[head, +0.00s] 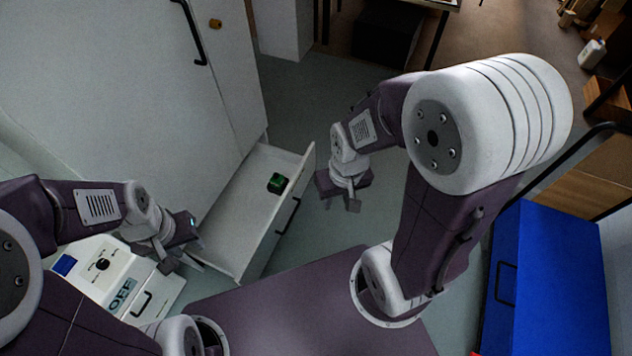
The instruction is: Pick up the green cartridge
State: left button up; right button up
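The green cartridge (276,183) is a small dark green block. It lies inside the open white drawer (246,262), towards the drawer's far right part. My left gripper (180,258) is beside the drawer's left side, above the white box, apart from the cartridge. My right gripper (350,203) is to the right of the drawer, outside it and apart from the cartridge. Both grippers are small and seen from above, so their finger gaps are unclear. I see nothing held in either one.
The drawer front has a dark handle (288,217). A white box (110,272) with a dark knob and an "OFF" display stands at lower left. The tall white cabinet (110,90) rises behind. A blue case (545,280) is at right. Grey floor (300,110) is clear beyond the drawer.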

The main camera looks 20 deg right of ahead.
aim_at(278, 180)
jog(key=z, duration=0.2)
jog(key=i+l+u, duration=0.25)
jog(key=u, duration=0.25)
jog(key=i+l+u, duration=0.25)
jog(key=l+u, duration=0.25)
jog(key=i+l+u, duration=0.15)
jog(key=l+u, duration=0.2)
jog(key=u, duration=0.15)
jog(key=l+u, duration=0.5)
jog(key=i+j, duration=0.05)
